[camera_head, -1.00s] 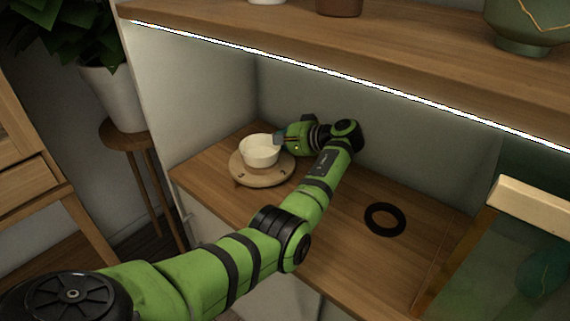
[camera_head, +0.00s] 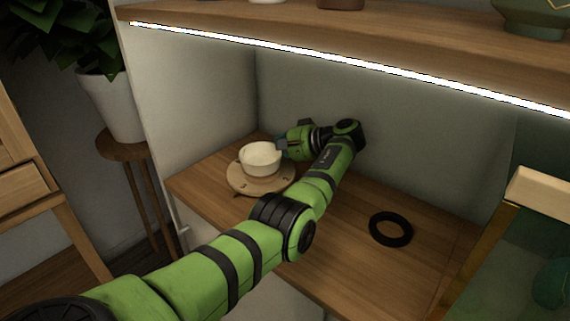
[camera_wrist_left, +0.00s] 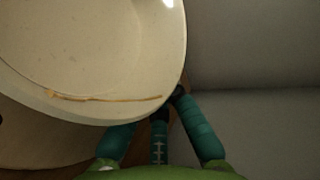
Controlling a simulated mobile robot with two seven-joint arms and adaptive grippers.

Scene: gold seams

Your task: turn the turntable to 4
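The turntable (camera_head: 247,186) is a round light-wood disc on the left of the cabinet's wooden counter. Small dark marks show on its front, too small to read. A cream bowl (camera_head: 261,159) stands upright on it; in the left wrist view the bowl (camera_wrist_left: 85,60) fills the upper left, with a thin gold seam. My left gripper (camera_head: 283,147) is at the bowl's right side, close to its rim. In the left wrist view its teal fingers (camera_wrist_left: 160,115) reach up beside the bowl, and the bowl hides part of them. Contact is unclear. My right gripper is out of view.
A black ring (camera_head: 390,229) lies on the counter (camera_head: 345,245) right of my arm. A shelf (camera_head: 400,45) with a light strip hangs above. A pale-topped greenish panel (camera_head: 540,192) stands at the right. A potted plant on a stool (camera_head: 125,148) is outside at left.

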